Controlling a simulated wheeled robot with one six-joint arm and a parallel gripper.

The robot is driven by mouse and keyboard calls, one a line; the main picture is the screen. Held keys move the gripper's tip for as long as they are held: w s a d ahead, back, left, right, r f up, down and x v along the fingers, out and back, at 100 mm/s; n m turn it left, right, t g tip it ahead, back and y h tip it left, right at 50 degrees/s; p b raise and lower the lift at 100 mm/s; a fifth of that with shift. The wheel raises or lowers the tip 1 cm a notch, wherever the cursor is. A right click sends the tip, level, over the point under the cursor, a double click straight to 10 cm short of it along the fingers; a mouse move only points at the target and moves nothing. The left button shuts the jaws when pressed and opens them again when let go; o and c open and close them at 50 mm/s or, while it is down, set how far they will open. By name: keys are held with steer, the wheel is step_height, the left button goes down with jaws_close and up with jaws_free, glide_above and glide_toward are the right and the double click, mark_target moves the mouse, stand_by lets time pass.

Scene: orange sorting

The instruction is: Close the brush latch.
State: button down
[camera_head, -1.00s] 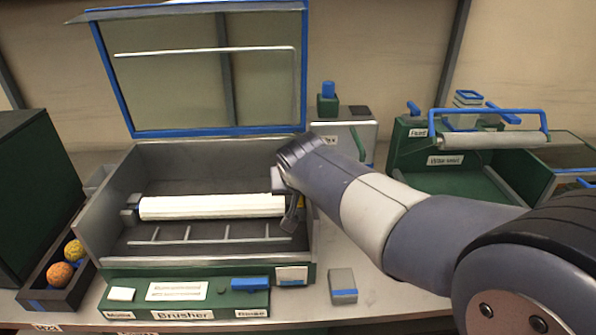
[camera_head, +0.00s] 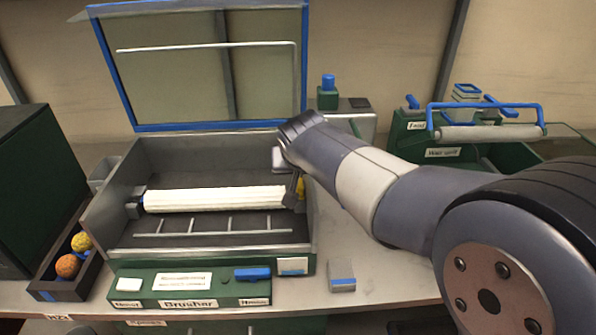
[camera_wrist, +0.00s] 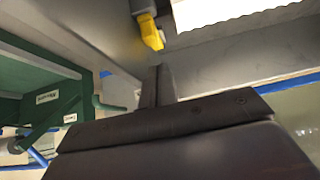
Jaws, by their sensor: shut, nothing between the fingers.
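The brusher (camera_head: 88,222) is a grey open-topped box with a white brush roller (camera_head: 215,199) lying across it. In the wrist view the yellow latch (camera_wrist: 151,32) hangs from a grey mount beside the white roller (camera_wrist: 225,14). My gripper (camera_head: 293,190) is inside the box near the right wall, pointing down. In the wrist view its dark fingers (camera_wrist: 157,76) are together and empty, just short of the latch. I cannot tell whether they touch it or how the latch is set.
The blue-framed lid (camera_head: 205,70) stands open behind the box. A green button panel (camera_head: 215,290) lies along its front. A dark tray (camera_head: 62,288) with oranges is at the left. A green machine (camera_head: 410,145) with a blue handle is at the right. A small grey block (camera_head: 341,276) sits on the bench.

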steer(key=v, duration=1.1)
steer(key=shift+r, duration=0.2)
steer(key=shift+f, duration=0.1)
steer(key=b, duration=0.1)
glide_above(299, 185)
steer(key=s, duration=0.1)
step_height(299, 185, down, 9)
steer(key=shift+a+f, duration=0.1)
steer(key=shift+f+b, duration=0.9)
steer(key=shift+s, duration=0.4)
